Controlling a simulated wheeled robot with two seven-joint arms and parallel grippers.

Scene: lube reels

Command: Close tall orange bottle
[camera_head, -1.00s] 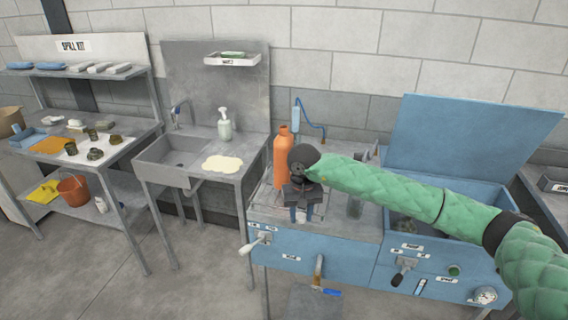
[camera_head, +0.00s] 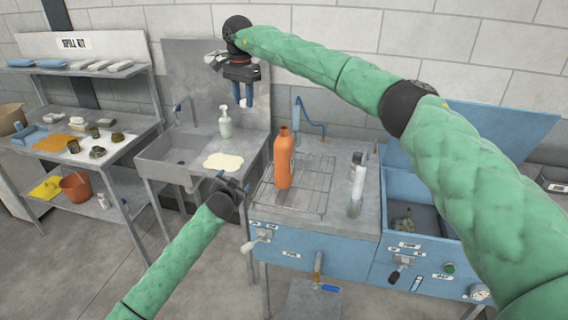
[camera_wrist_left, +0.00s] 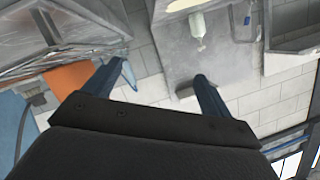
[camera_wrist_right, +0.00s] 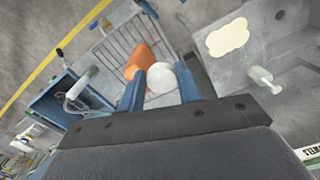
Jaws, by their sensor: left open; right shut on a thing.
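The tall orange bottle (camera_head: 284,160) stands upright on the wire rack of the wash bench, with no cap visible on its neck. It also shows in the right wrist view (camera_wrist_right: 138,62) and, partly, in the left wrist view (camera_wrist_left: 70,76). My right gripper (camera_head: 243,103) is raised in front of the back panel of the sink, up and left of the bottle. It is shut on a white round thing (camera_wrist_right: 161,77), which seems to be a cap and is hard to make out in the head view. My left gripper (camera_head: 232,185) is open and empty, left of the bottle near the bench's left edge.
A pale slim bottle (camera_head: 358,182) stands on the bench right of the wire rack (camera_head: 315,185). A soap dispenser (camera_head: 225,124) and a cream patch (camera_head: 223,161) are by the sink (camera_head: 180,152). The blue lidded basin (camera_head: 420,208) is open at right.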

